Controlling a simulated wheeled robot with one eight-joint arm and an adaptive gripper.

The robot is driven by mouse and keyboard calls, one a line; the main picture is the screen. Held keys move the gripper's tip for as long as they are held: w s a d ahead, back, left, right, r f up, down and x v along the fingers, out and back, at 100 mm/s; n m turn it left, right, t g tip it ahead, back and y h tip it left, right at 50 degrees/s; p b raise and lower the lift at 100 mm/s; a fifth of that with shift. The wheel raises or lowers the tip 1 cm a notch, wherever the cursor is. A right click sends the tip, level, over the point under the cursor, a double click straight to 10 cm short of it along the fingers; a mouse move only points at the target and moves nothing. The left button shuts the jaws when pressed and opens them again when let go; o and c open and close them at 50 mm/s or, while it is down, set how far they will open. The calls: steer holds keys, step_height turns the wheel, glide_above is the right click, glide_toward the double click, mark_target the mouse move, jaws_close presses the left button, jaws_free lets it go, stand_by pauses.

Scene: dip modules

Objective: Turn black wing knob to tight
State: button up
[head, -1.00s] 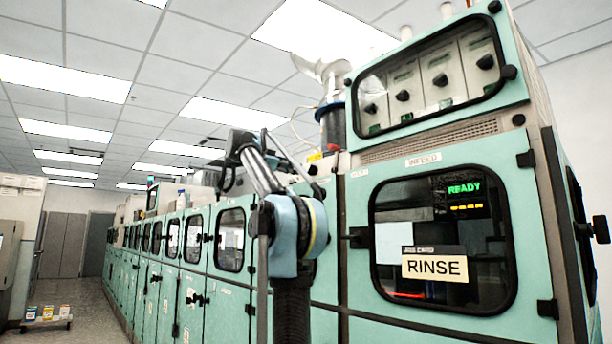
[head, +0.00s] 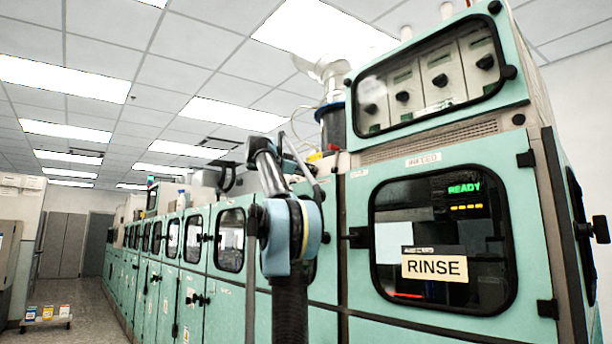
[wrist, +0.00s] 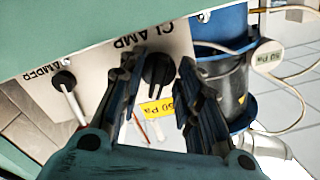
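The black wing knob (wrist: 158,75) sits on a pale plate marked CLAMP (wrist: 105,85) in the wrist view. My gripper (wrist: 160,68) is open, with one fingertip on each side of the knob in the picture. The knob is not made out in the head view, where my arm rises in front of the green machine (head: 440,170).
A black lever knob marked DAMPER (wrist: 64,80) is left of the clamp knob. A blue-rimmed dark cylinder (wrist: 235,95) with a hose stands close on the right.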

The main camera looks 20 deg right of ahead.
jaws_close()
steer(key=shift+n, duration=0.3)
steer(key=n, duration=0.5)
steer(key=shift+r, duration=0.1)
steer(key=n, duration=0.5)
steer(key=shift+n, duration=0.3)
steer(key=n, duration=1.2)
steer(key=shift+n, duration=0.4)
